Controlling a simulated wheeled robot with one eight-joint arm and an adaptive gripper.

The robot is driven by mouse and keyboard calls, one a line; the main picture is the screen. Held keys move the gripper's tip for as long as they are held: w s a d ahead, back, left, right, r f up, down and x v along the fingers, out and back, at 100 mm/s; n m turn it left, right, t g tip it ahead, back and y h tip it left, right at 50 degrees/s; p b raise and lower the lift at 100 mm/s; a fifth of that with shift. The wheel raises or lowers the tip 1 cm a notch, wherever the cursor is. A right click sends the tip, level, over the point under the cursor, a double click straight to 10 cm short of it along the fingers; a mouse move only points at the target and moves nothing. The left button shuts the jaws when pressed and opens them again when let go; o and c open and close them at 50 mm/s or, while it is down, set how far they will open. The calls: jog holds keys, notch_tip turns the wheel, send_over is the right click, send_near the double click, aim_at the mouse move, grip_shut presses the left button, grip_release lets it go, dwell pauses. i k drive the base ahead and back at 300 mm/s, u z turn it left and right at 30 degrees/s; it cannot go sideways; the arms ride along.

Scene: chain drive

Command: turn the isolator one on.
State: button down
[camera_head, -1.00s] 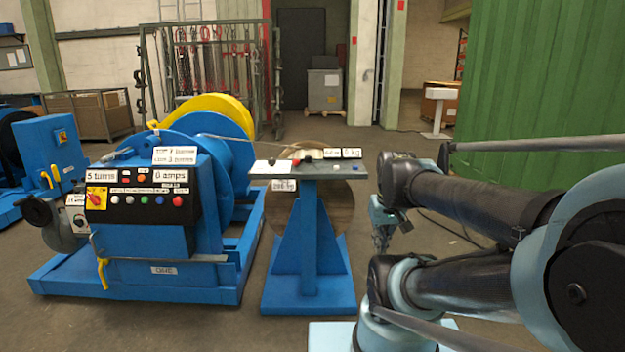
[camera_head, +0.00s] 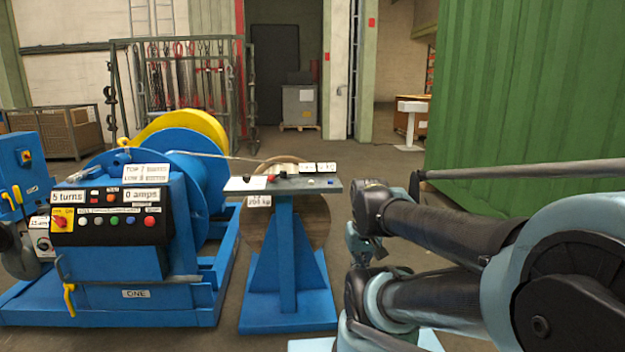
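The blue winch machine (camera_head: 135,272) labelled ONE (camera_head: 136,293) stands at the left in the head view. Its black control panel (camera_head: 110,226) has a red rotary switch on a yellow plate, the isolator (camera_head: 61,219), at its left end. The switch's exact setting is too small to tell. The displays read 5 turns (camera_head: 67,197) and 0 amps (camera_head: 143,195). My gripper (camera_head: 362,250) hangs at the end of my folded arm, right of the blue stand and well apart from the panel. Its fingers are small and partly hidden, so I cannot tell whether they are open.
A blue stand (camera_head: 287,268) with a flat top (camera_head: 322,186) stands between the machine and my arm. Another blue machine (camera_head: 18,165) is at the far left edge. A green container (camera_head: 530,100) fills the right. Open floor lies behind the stand.

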aim_at(61, 221)
jog(key=u, duration=1.85)
jog(key=k, duration=0.35)
jog(key=z, duration=0.1)
jog(key=i, duration=1.3)
jog(key=u, duration=0.6)
